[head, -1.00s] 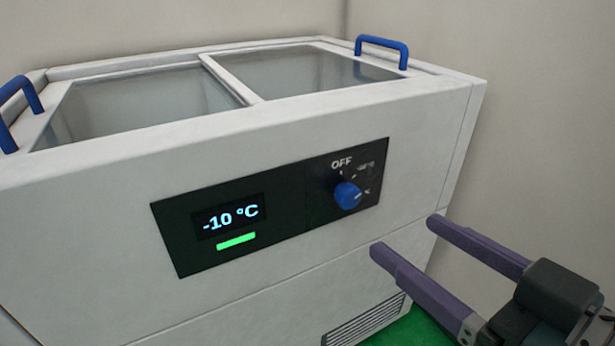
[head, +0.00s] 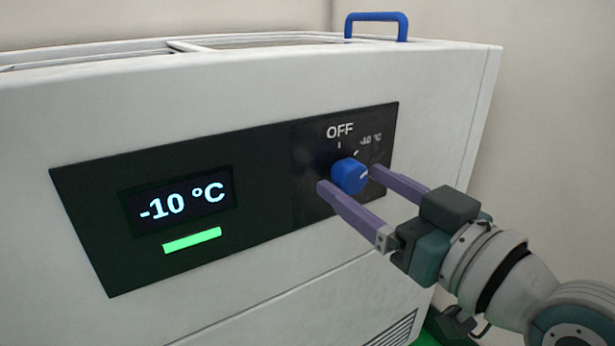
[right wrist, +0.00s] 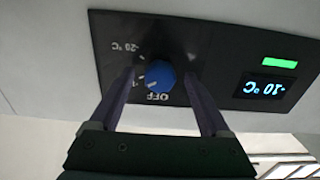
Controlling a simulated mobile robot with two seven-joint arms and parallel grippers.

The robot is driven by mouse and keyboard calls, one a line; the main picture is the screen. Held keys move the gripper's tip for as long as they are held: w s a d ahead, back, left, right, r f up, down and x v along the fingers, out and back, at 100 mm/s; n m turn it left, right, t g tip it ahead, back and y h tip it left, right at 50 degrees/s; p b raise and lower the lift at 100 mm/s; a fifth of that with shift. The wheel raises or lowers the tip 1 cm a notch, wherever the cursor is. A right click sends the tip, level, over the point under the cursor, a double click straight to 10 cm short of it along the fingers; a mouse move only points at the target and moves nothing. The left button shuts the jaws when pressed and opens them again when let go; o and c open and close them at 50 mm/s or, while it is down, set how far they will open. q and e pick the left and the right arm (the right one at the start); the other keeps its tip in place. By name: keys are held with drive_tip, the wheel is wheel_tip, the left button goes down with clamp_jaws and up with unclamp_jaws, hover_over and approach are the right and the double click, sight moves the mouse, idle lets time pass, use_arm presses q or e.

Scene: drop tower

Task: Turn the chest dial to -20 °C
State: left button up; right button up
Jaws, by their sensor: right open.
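The white chest freezer (head: 270,105) has a black control panel (head: 265,195) on its front. The blue chest dial (head: 348,176) sits at the panel's right, below the OFF mark and beside a -10 °C mark. The display (head: 182,206) reads -10 °C, with a green bar under it. My right gripper (head: 346,178) is open, its purple fingers on either side of the dial. The right wrist view shows the dial (right wrist: 160,75) upside down between the fingertips, and a -20 °C mark on the panel. Whether the fingers touch the dial is unclear. My left gripper is out of view.
A blue lid handle (head: 377,18) stands on the freezer's top right. A vent grille (head: 395,330) is low on the front. A plain wall (head: 560,120) is at the right. The space before the panel's left side is clear.

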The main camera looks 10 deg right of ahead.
drive_tip(key=shift+w+a, duration=0.2)
drive_tip(key=shift+w, duration=0.25)
drive_tip(key=shift+c, duration=0.3)
clamp_jaws()
